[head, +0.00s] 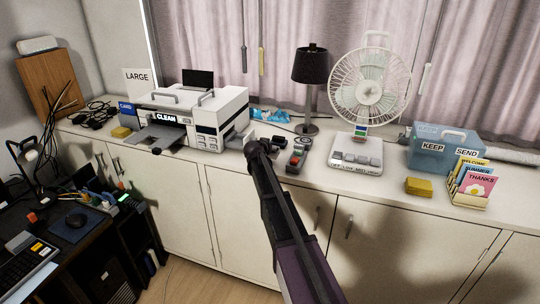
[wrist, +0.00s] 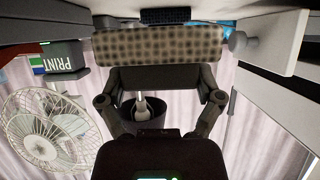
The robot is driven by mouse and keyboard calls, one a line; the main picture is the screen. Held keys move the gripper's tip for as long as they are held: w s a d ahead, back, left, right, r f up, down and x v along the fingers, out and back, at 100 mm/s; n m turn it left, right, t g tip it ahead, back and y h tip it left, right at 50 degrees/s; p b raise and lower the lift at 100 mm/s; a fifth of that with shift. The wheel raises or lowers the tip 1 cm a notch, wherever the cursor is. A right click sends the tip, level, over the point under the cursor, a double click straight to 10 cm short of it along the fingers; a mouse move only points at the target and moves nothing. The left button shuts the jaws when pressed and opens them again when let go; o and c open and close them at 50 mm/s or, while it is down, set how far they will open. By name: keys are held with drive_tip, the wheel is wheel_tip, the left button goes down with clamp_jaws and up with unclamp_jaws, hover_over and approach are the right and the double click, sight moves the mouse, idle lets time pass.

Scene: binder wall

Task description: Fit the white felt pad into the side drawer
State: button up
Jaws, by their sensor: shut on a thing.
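My gripper (wrist: 161,78) is shut on a pale pad with dark dots, which I take for the white felt pad (wrist: 160,46); it lies across the fingertips. In the head view my gripper (head: 257,148) is beside the right side of the white printer-like machine (head: 222,114), and the pad cannot be made out there. The side drawer (wrist: 272,42), white with a round knob, sticks out to the right of the pad in the wrist view, close to it but seemingly apart. In the head view it juts from the machine's right side (head: 239,140), partly behind my gripper.
A grey device with a red button (head: 299,153) and small black items (head: 279,141) stand right of my gripper. Further right are a black lamp (head: 309,75), a white fan (head: 369,88) and a blue KEEP box (head: 425,158). The front strip of the counter (head: 330,182) is mostly clear.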

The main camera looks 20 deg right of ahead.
drive_tip(key=shift+s+f+b, duration=0.1)
drive_tip(key=shift+f+b, duration=1.05)
drive_tip(key=shift+f, duration=0.35)
drive_tip(key=shift+f, duration=0.2)
drive_tip(key=o, duration=0.9)
drive_tip(key=p+v, duration=0.6)
drive_tip(key=v, duration=0.8)
drive_tip(key=shift+d+r, duration=0.1)
drive_tip(key=shift+r, duration=0.05)
